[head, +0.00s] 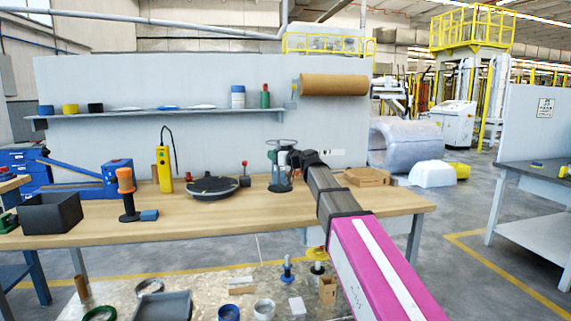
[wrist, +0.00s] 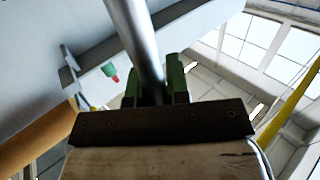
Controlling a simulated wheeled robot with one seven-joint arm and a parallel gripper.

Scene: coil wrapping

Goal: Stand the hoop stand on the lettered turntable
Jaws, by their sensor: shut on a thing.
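My gripper (head: 273,156) is at the stand's upper part, below the hoop. In the wrist view my gripper (wrist: 155,86) has its green fingers shut on the stand's grey post (wrist: 132,38). The turntable (head: 211,187) is a black disc on the table, left of the stand and apart from it; its letters are too small to read.
A red-topped peg (head: 245,174) stands between turntable and stand. A yellow pendant (head: 165,170), an orange-handled tool (head: 127,190) and a black bin (head: 51,212) are further left. A cardboard box (head: 367,177) lies right of the stand. The table front (head: 215,217) is clear.

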